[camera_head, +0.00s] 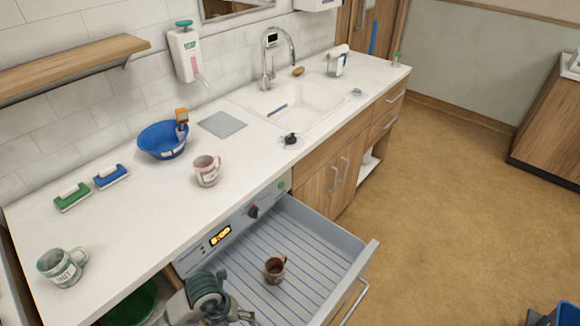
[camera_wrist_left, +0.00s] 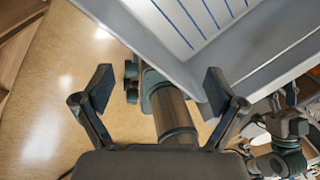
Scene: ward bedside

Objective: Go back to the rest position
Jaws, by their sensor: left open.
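My left gripper (camera_wrist_left: 157,78) shows in the left wrist view with its two fingers wide apart and nothing between them. It is beside the pulled-out drawer (camera_wrist_left: 195,60), over the brown floor. In the head view, part of my arm (camera_head: 205,298) shows at the bottom, by the drawer's near left side; no fingers are clear there. The drawer has a blue-striped bottom (camera_head: 300,285) and holds a brown mug (camera_head: 275,268). I cannot make out my right gripper.
The white counter (camera_head: 130,225) bears a green mug (camera_head: 62,267), pink mug (camera_head: 207,170), blue bowl (camera_head: 163,140) and two brushes. A sink (camera_head: 290,103) lies farther along. The open drawer (camera_head: 365,262) juts into the room.

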